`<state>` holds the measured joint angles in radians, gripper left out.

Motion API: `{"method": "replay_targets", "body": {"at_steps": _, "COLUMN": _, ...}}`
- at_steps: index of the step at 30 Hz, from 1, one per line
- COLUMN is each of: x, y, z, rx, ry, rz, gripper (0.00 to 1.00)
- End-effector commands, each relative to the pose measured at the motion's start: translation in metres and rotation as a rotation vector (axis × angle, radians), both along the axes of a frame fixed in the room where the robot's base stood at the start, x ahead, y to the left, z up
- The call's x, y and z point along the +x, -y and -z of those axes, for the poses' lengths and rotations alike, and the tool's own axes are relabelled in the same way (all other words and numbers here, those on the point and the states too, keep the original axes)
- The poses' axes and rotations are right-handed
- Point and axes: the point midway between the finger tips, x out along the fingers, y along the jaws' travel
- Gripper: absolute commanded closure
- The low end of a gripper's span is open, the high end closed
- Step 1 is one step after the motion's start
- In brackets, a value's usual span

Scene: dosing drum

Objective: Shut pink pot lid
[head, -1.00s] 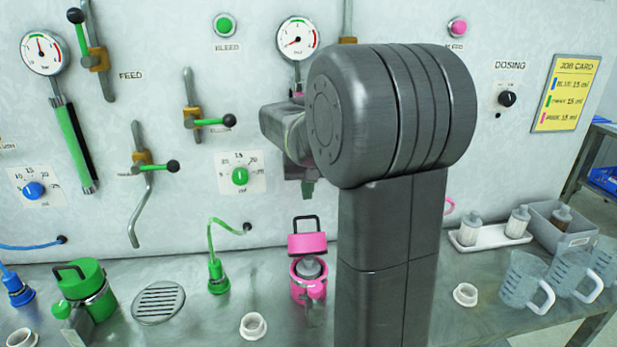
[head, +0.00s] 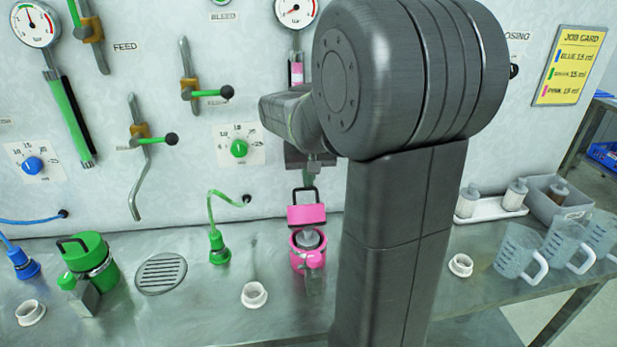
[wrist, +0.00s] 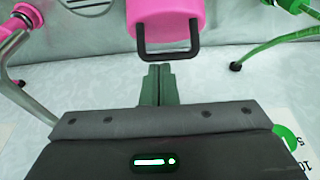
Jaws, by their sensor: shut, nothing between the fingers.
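The pink pot (head: 302,257) stands on the steel bench in the head view, with a grey part showing inside its open mouth. Its pink lid (head: 306,214) is swung up at the back, tilted open, with a black loop handle on it. In the wrist view the lid (wrist: 167,14) is at the top centre, its black handle (wrist: 168,52) toward my gripper. My gripper (wrist: 157,68) is shut and empty, its fingertips just short of the handle, with no clear contact. In the head view it is above and behind the lid, partly hidden by my arm.
A green pot (head: 92,258) with its lid on stands at the left. A green connector with hose (head: 218,247) and a white ring (head: 254,295) are left of the pink pot. The wall panel (head: 260,70) with valves and gauges is close behind. Measuring jugs (head: 520,250) stand at the right.

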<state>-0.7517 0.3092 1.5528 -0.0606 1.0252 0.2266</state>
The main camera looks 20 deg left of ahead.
Motion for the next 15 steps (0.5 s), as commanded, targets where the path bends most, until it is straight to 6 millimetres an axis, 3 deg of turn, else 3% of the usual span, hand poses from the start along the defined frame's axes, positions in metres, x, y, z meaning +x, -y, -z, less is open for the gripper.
{"method": "replay_targets", "body": {"at_steps": 15, "x": -0.0096, "y": 0.0055, "z": 0.0027, "rx": 0.040, "ry": 0.064, "rz": -0.001, "gripper": 1.00}}
